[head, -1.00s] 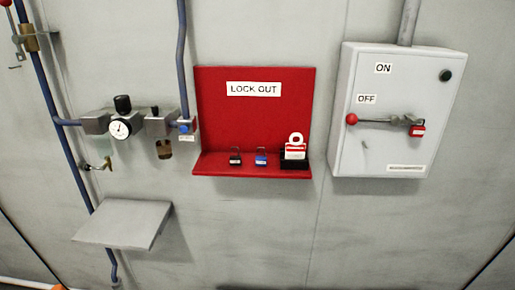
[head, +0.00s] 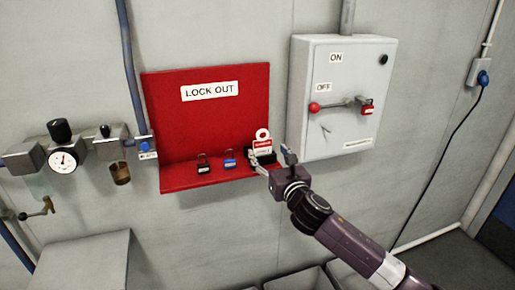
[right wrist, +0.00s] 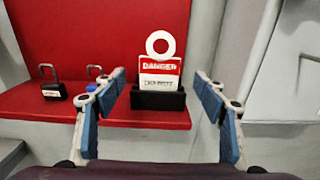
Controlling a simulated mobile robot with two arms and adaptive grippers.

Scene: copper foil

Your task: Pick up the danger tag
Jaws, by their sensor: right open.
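The danger tag (head: 262,146) is a white and red tag with a round white ring on top. It stands upright in a black holder at the right end of the red lock out shelf (head: 185,180). My right gripper (head: 272,162) is open and empty, just in front of the tag. In the right wrist view, the danger tag (right wrist: 160,65) shows between and beyond the two open fingers (right wrist: 164,90), apart from them. The black holder (right wrist: 158,101) hides the tag's lower end. My left gripper is not in view.
A black padlock (head: 203,168) and a blue padlock (head: 230,161) sit on the shelf left of the tag. The grey switch box (head: 340,130) with a red-knobbed lever is on the wall to the right. A gauge (head: 64,160) and pipes are at left.

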